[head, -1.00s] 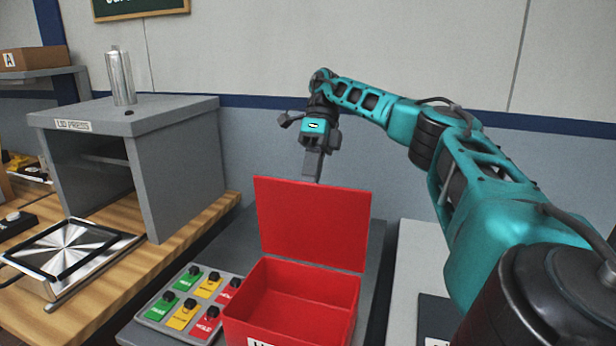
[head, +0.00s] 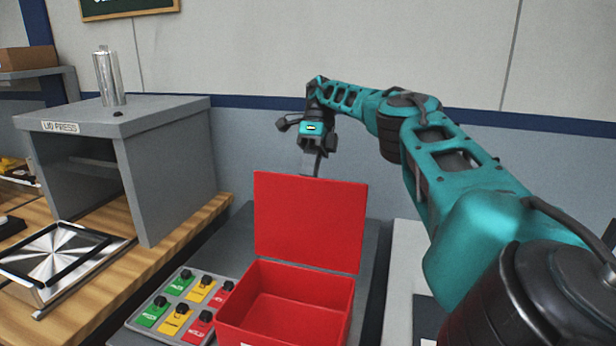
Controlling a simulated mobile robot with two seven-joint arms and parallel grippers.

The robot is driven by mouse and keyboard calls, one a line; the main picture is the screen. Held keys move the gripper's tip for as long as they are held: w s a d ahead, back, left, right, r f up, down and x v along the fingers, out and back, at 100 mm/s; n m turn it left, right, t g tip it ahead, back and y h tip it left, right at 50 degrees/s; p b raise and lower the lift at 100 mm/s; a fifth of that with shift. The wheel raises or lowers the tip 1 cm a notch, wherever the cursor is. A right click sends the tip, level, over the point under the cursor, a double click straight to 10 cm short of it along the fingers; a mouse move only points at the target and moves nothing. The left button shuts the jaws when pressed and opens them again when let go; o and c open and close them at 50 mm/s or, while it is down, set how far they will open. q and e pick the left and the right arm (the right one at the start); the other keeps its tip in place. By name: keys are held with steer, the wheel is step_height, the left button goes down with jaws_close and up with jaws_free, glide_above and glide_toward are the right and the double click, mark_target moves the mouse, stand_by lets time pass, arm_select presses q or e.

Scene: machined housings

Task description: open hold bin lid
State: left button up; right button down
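The red hold bin (head: 290,333) stands on a dark grey surface at the lower middle, and its inside looks empty. Its red lid (head: 309,222) stands upright at the back edge, so the bin is open. My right gripper (head: 311,165) is above and behind the lid's top edge, pointing down. Its fingertips are partly hidden behind the lid, and I cannot tell whether they are apart or whether they touch it. My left gripper does not show.
A panel (head: 183,306) with green, yellow and red knobbed labels sits left of the bin. The grey lid press (head: 170,170) stands on a wooden bench with a metal plate (head: 60,258) before it. A pale surface (head: 402,280) lies right of the bin.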

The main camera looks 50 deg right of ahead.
steer(key=shift+s+f, duration=0.1)
steer(key=shift+f, duration=0.3)
steer(key=c, duration=1.3)
jaws_free()
steer(key=shift+w+d, duration=0.1)
steer(key=shift+w, duration=0.1)
steer(key=shift+c, duration=0.2)
steer(key=shift+o, duration=0.9)
steer(key=shift+r, duration=0.15)
